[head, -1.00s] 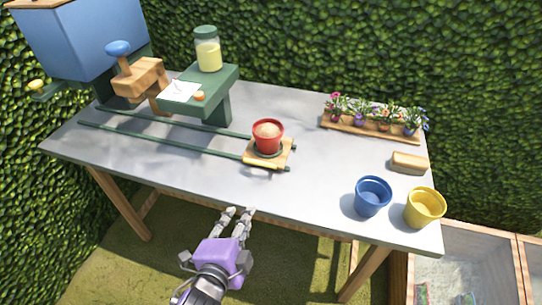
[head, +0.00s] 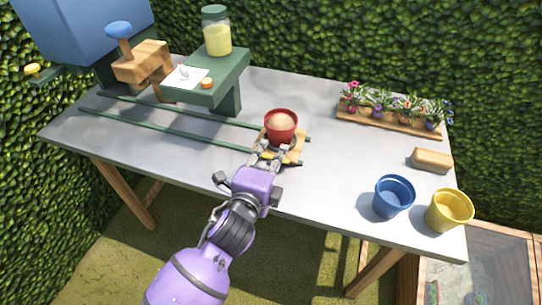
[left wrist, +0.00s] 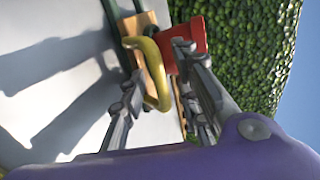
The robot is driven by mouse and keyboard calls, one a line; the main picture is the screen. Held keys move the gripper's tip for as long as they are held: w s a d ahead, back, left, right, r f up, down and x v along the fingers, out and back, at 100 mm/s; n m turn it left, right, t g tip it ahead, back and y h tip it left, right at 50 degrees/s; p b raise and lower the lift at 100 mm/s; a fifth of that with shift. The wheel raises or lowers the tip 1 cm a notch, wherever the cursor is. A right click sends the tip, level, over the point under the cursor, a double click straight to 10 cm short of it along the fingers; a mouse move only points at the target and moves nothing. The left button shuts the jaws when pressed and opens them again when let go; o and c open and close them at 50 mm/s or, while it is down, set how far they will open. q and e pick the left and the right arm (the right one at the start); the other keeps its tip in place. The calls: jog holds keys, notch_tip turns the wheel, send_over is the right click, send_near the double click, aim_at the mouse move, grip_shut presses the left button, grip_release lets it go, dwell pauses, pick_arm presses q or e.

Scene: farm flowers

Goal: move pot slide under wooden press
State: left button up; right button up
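The pot slide (head: 291,155) is a wooden plate at the right end of two green rails. It bears a red pot (head: 281,130) filled with brown soil, upright. The wooden press (head: 143,63), a block with a blue knob, stands at the far left end of the rails. My left gripper (head: 269,153) is at the slide's near left side, below the pot. In the left wrist view its open fingers (left wrist: 158,88) stand on either side of the slide's yellow handle (left wrist: 161,75). I cannot tell whether they touch it. My right gripper is out of view.
A green stand (head: 217,83) with a jar (head: 216,32) and paper rises behind the rails (head: 180,127). A flower tray (head: 390,118), wooden block (head: 431,160), blue pot (head: 393,196) and yellow pot (head: 449,210) are on the right. The rails between slide and press look clear.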

pick_arm(q)
jog(key=shift+w, duration=0.1)
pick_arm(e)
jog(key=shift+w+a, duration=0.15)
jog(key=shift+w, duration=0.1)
pick_arm(q)
grip_shut()
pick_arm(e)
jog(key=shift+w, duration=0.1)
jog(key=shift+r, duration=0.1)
